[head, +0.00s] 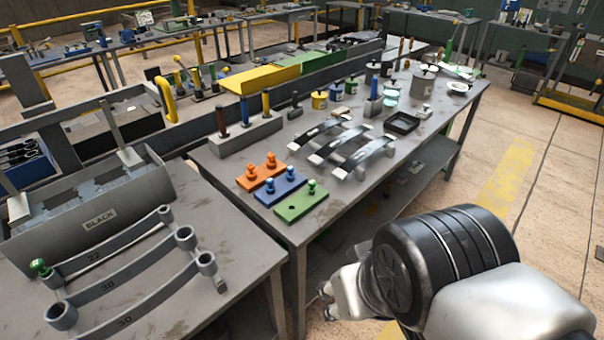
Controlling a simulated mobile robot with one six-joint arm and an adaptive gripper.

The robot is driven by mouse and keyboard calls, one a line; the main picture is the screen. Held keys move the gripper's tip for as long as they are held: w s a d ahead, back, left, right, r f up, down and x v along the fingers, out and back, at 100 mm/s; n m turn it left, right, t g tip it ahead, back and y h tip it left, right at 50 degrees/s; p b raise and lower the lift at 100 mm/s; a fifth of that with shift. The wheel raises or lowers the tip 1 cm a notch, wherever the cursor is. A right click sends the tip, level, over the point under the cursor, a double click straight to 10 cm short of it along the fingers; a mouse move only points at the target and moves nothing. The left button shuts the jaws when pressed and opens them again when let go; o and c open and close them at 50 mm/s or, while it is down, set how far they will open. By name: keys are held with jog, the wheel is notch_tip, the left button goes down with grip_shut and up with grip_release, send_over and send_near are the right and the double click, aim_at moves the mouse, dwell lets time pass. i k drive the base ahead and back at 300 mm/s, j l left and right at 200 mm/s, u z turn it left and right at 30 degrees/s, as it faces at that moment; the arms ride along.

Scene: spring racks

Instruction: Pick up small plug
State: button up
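Several knob-topped plugs stand in three boards at the front of the middle table. The green board (301,204) holds one small green plug (311,187) and has an empty hole. The blue board (281,191) and the orange board (261,176) each hold two plugs. Another green plug (40,267) sits at the left end of the leaf spring marked 22 (110,252) on the left table. My gripper (328,300) is low in front of the middle table, apart from all plugs. My wrist hides part of it, and its opening is unclear.
Curved metal strips (345,143), a black tray (402,123) and pots crowd the middle table (215,165). Open floor (520,180) lies to the right.

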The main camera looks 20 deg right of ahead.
aim_at(311, 183)
jog(key=i+l+u, duration=0.15)
jog(key=i, duration=0.4)
jog(key=i+l+u, duration=0.2)
jog(key=i, duration=0.3)
jog(key=l, duration=0.1)
